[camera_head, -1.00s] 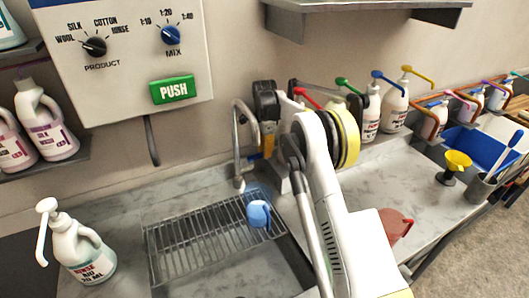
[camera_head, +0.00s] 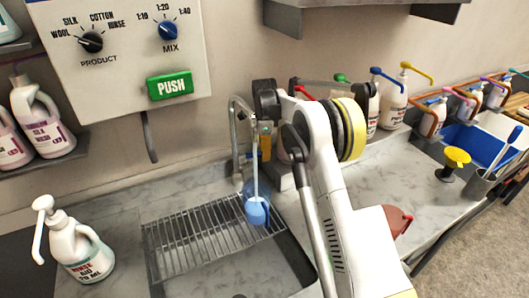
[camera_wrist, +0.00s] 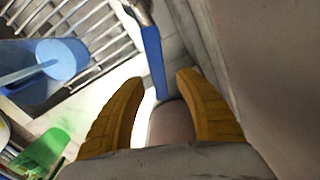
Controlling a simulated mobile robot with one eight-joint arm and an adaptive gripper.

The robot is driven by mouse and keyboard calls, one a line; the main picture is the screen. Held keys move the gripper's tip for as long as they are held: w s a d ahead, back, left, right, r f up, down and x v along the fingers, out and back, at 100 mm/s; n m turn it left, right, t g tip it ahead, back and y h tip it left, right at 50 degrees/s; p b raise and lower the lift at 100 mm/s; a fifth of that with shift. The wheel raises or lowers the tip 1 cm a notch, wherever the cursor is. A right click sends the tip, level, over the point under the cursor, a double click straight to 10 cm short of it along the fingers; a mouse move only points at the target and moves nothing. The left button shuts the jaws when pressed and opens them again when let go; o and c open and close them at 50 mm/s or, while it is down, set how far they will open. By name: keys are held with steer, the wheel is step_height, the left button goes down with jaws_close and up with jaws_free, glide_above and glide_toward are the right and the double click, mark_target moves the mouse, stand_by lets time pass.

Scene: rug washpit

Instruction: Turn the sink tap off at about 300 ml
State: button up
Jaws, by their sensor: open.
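The sink tap (camera_head: 236,135) is a chrome gooseneck at the back of the sink. A pale stream of water (camera_head: 254,160) falls from its spout into a blue jug (camera_head: 257,212) on the rack. The jug also shows at the left of the wrist view (camera_wrist: 62,58); I cannot read its level. A blue lever (camera_wrist: 153,62) on a chrome part, seemingly the tap's handle, stands between the tips of my gripper (camera_wrist: 159,78). My yellow fingers are open on both sides of it, with gaps. In the head view my arm mostly hides my gripper.
A wire rack (camera_head: 195,238) spans part of the sink. A white pump bottle (camera_head: 77,245) stands left on the counter. A dispenser panel (camera_head: 120,50) with a green push button hangs above. Several pump bottles line the back right, with a blue tray (camera_head: 475,145) and a yellow funnel (camera_head: 453,163).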

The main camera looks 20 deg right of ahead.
step_height(320, 180, up, 12)
stand_by(0.5)
stand_by(1.1)
